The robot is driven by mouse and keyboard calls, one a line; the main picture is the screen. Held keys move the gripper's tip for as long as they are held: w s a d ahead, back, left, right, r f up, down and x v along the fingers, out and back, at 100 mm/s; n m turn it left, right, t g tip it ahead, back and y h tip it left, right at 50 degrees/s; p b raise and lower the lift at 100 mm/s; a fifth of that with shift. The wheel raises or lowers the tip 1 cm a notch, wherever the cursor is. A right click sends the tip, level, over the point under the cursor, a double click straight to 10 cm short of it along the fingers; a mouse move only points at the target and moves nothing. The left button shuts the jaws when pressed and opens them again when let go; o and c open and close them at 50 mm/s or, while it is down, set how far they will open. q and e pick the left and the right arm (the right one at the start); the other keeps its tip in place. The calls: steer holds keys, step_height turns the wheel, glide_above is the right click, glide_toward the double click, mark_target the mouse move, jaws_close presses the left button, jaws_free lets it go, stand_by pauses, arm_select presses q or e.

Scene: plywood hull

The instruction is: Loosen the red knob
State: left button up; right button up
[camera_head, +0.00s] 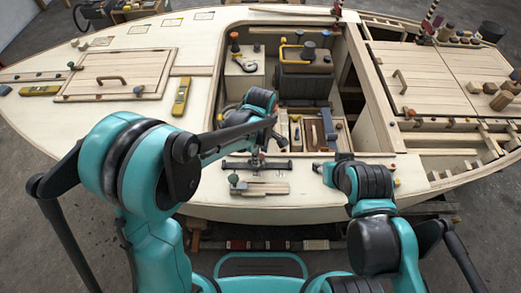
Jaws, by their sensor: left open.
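A small red spot (254,161) shows at the middle of a dark bar fixture (273,166) on the near deck edge; it may be the red knob, but it is too small to be sure. My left gripper (258,152) is open just above this bar, partly hidden by its own wrist. I cannot tell whether its fingers touch anything. Another red-orange knob (410,112) stands on the deck right of the open hatch, away from both grippers. My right gripper (321,168) is low over the near deck, right of the bar; its jaws are too small to read.
A green-knobbed wooden clamp (262,187) lies in front of the bar. Behind it is an open well with a tool tray (294,132) and a dark case (305,80). Yellow levels (181,96) and a handled hatch (117,73) are on the left deck.

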arm_select(q)
step_height(320, 180, up, 12)
stand_by(0.4)
stand_by(0.4)
steer(key=s+a+m+t, duration=0.3)
steer(key=s+a+m, duration=0.3)
steer(key=a, duration=0.2)
steer(key=s+a+m+t, duration=0.4)
steer(key=s+a+m, duration=0.2)
steer(key=a, duration=0.3)
steer(key=shift+a+r+m, duration=0.3)
steer(key=shift+r+m, duration=0.15)
steer(key=shift+m, duration=0.05)
